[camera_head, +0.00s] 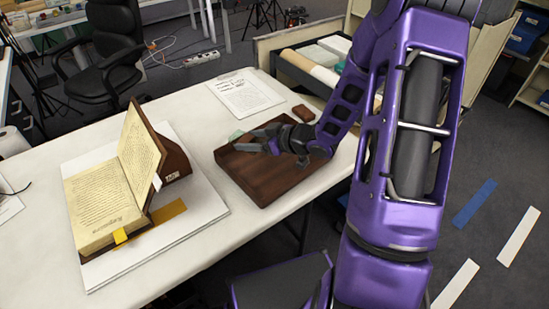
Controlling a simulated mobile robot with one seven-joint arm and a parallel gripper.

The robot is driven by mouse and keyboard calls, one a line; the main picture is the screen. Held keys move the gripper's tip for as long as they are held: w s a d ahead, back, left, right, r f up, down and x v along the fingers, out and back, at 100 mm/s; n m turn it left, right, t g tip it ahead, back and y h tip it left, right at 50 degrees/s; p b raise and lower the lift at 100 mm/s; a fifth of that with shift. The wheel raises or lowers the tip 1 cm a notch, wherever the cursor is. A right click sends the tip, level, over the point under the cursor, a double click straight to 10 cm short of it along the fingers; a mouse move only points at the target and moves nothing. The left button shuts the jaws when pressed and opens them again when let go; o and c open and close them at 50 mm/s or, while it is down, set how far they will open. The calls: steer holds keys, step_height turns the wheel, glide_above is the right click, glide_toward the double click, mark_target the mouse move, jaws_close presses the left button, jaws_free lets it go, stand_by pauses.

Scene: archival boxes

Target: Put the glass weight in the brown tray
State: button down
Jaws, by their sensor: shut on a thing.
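The brown tray (268,192) is a dark wooden rectangle on the white table, right of the open book. My gripper (243,141) reaches in from the right over the tray's back left part, with its fingers pointing left. It is shut on a small pale green, see-through thing at its fingertips, which looks like the glass weight (237,134). The weight shows near the tray's back left edge and is partly hidden by the fingers. I cannot tell whether it touches the tray or hangs above it.
An open book (112,190) lies on a white board (195,213) to the left. Behind the tray are a printed sheet (245,95) and a small brown block (303,113). A box of rolls (310,68) stands beyond the table.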

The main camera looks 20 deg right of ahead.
mark_target(256, 175)
steer(key=shift+s+d+f+n+g+y, duration=0.3)
steer(key=shift+s+f+n, duration=0.1)
steer(key=shift+s, duration=0.15)
step_height(256, 175, down, 10)
steer(key=shift+s+r+b, duration=0.1)
steer(key=shift+b, duration=1.1)
steer(key=shift+c, duration=0.6)
jaws_free()
steer(key=shift+f, duration=0.2)
